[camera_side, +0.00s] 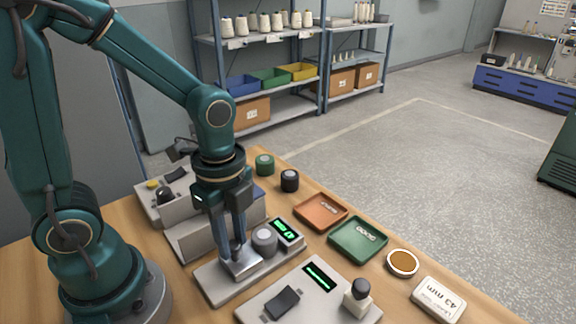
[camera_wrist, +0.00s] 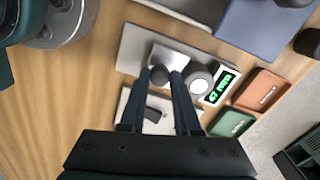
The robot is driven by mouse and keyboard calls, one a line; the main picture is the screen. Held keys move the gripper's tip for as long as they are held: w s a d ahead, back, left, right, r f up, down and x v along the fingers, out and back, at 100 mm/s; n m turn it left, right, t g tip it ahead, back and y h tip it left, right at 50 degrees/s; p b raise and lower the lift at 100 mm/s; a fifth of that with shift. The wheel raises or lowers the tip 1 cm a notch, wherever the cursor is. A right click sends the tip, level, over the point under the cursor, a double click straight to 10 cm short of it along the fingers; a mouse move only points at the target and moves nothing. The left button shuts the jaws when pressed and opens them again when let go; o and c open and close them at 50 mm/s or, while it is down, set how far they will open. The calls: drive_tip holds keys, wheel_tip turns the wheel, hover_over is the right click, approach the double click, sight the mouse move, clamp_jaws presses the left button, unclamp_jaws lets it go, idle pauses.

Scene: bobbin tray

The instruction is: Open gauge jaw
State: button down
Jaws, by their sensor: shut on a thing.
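The gauge (camera_side: 213,284) is a pale flat plate near the middle of the bench; it also shows in the wrist view (camera_wrist: 133,49). On it is a metal jaw block (camera_side: 244,266) with a dark knob, and beside that a grey cylinder (camera_side: 265,240), which also shows in the wrist view (camera_wrist: 200,79). A green-lit display (camera_side: 287,233) is at its right end. My gripper (camera_side: 237,246) points down with its fingers shut on the knob (camera_wrist: 160,75). The fingers partly hide the knob. I cannot tell the exact gap between jaw and cylinder.
A second pale device (camera_side: 262,304) with a display and black-topped post stands in front. An orange tray (camera_side: 304,222), a green tray (camera_side: 340,252), a round disc (camera_side: 403,262) and a "43 mm" card (camera_side: 438,300) lie right. Green (camera_side: 264,165) and black (camera_side: 290,181) bobbins stand behind.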

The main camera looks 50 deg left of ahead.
idle(0.5)
drive_tip(key=shift+s, duration=1.3)
drive_tip(key=c, duration=0.6)
unclamp_jaws()
drive_tip(key=shift+r, duration=0.1)
drive_tip(key=shift+r, duration=2.5)
